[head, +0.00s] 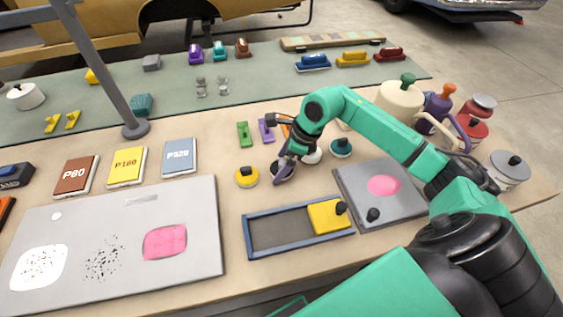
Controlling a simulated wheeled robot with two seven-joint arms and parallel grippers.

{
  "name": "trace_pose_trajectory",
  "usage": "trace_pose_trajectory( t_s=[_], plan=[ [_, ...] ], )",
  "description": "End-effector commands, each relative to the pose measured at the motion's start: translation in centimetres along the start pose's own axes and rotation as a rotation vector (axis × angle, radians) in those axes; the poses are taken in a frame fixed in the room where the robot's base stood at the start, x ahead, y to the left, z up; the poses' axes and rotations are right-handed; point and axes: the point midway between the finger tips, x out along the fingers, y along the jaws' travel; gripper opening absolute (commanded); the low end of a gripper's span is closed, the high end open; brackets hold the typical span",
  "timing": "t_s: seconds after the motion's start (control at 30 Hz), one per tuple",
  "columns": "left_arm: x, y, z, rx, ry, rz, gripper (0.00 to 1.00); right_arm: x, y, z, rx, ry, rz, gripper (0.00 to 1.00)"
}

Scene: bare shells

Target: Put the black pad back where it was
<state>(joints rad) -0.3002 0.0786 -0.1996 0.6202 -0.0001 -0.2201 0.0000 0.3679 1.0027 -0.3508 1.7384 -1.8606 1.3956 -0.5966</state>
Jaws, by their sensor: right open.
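A row of round pads with knobs stands on the bench: a yellow pad (246,178), a dark, black-looking pad (281,174), a white pad (312,157) and a teal pad (341,149). My right gripper (284,164) reaches in from the right and is open, pointing down at the black pad. It covers part of that pad. I cannot tell whether the fingers touch its knob. My left gripper is out of view.
A blue-rimmed tray (248,236) with a yellow block (328,216) lies in front of the pads. A grey panel (385,172) with a pink patch is at right, and a larger panel (195,260) at left. A post (112,80) rises at left. Jugs (400,100) stand at right.

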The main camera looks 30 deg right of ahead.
Motion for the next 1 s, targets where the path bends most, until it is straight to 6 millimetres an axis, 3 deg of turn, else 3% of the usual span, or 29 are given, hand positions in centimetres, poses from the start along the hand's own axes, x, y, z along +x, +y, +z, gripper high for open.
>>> trace_pose_trajectory(
  t_s=[0.4, 0.5, 1.0],
  plan=[
    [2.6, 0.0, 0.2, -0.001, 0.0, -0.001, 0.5, -9.9, -0.1, -0.1, -0.001, -0.001, -0.007, 1.0],
    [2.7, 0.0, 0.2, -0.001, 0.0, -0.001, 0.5, -11.4, -0.1, 0.0, -0.001, -0.001, -0.004, 1.0],
    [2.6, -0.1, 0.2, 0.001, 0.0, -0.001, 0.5, -11.9, 0.0, 0.0, 0.0, -0.001, -0.001, 1.0]
  ],
)
